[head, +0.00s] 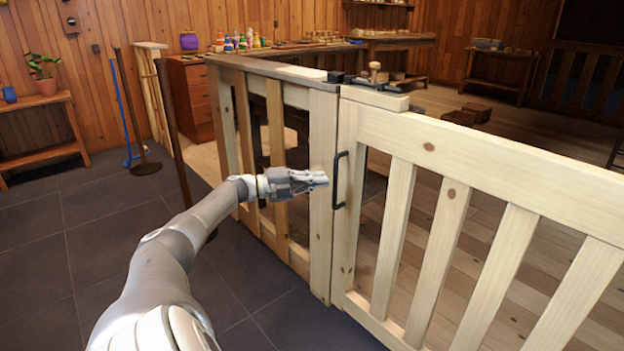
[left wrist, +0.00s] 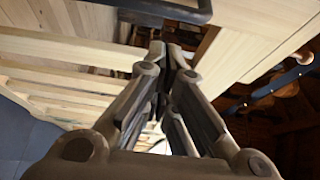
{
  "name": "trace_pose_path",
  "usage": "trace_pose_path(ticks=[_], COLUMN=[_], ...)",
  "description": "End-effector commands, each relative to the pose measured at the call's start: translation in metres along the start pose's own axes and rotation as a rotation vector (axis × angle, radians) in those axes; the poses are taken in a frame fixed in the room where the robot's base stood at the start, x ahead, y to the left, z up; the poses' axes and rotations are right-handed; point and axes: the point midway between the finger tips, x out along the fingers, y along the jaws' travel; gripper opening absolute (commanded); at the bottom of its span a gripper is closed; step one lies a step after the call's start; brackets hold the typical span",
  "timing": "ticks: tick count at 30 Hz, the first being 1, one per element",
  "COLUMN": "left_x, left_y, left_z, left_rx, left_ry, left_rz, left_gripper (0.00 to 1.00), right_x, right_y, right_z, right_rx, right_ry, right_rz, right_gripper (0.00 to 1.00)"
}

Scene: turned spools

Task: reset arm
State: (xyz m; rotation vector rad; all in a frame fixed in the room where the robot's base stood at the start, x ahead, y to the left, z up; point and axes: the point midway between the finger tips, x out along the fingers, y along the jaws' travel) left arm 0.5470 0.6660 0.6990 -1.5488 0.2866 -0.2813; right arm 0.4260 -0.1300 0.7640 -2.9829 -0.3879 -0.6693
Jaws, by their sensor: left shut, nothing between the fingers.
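My left gripper (head: 314,179) is stretched out from the left in the head view, in front of the wooden gate and its post. Its fingers are shut with nothing between them. The left wrist view shows the closed fingers (left wrist: 172,58) from behind, close to the pale wood. A black handle (head: 337,180) on the gate's edge is just right of the fingertips, and the fingers are not around it. The handle also shows at the top of the left wrist view (left wrist: 165,10). My right gripper is not in view.
The pale slatted gate (head: 480,165) runs across the right side, beside a fence post (head: 322,190). A dark latch (head: 350,80) sits on top. A plant table (head: 45,107) is at far left. Grey tiled floor (head: 60,250) is clear.

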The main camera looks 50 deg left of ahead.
Motion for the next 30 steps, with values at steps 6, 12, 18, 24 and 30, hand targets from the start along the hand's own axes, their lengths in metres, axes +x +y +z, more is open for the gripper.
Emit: trace_pose_path(ticks=[6,12,18,24,30], left_x=[-0.013,-0.013,0.021,0.089,0.13], left_y=[0.001,0.002,0.033,0.092,0.118], left_z=[0.004,0.004,-0.034,-0.148,-0.279], left_rx=[-0.001,-0.001,-0.068,-0.271,-0.529], left_ry=[0.0,0.001,0.049,0.144,0.209], left_rz=[0.002,0.001,-0.013,-0.064,-0.13], left_gripper=[0.0,0.0,0.0,0.0,0.0], right_x=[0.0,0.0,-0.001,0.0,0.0], right_y=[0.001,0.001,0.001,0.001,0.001], right_z=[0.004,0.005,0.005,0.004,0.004], right_rx=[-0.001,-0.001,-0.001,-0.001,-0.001], right_ry=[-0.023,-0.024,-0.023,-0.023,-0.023], right_rz=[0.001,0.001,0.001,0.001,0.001], right_gripper=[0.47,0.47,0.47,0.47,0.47])
